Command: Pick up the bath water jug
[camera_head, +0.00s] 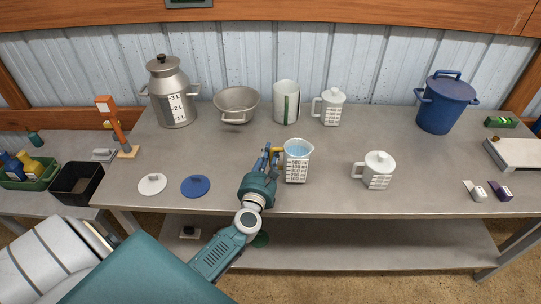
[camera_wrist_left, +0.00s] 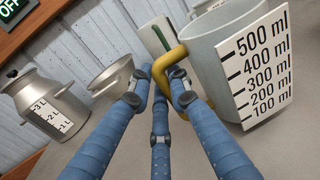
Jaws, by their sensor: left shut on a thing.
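The jug (camera_head: 296,166) is pale with a yellow handle, a white scale label and light blue inside its rim. It is upright at the middle of the table; I cannot tell whether its base touches the table top. My left gripper (camera_head: 270,152) comes from the front left and is shut on the yellow handle, which faces left. In the left wrist view the blue fingers (camera_wrist_left: 160,80) close around the handle (camera_wrist_left: 170,62). The jug's wall with its 100 to 500 ml label (camera_wrist_left: 258,67) is just to the right. My right gripper is out of view.
The grey table (camera_head: 330,195) also holds a metal can (camera_head: 171,95), a metal bowl (camera_head: 236,103), a tall white jug (camera_head: 285,102), two lidded white jugs (camera_head: 330,108) (camera_head: 377,172), a blue lidded bucket (camera_head: 444,106) and two flat lids (camera_head: 152,184) (camera_head: 195,186). The area between jug and bucket is mostly clear.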

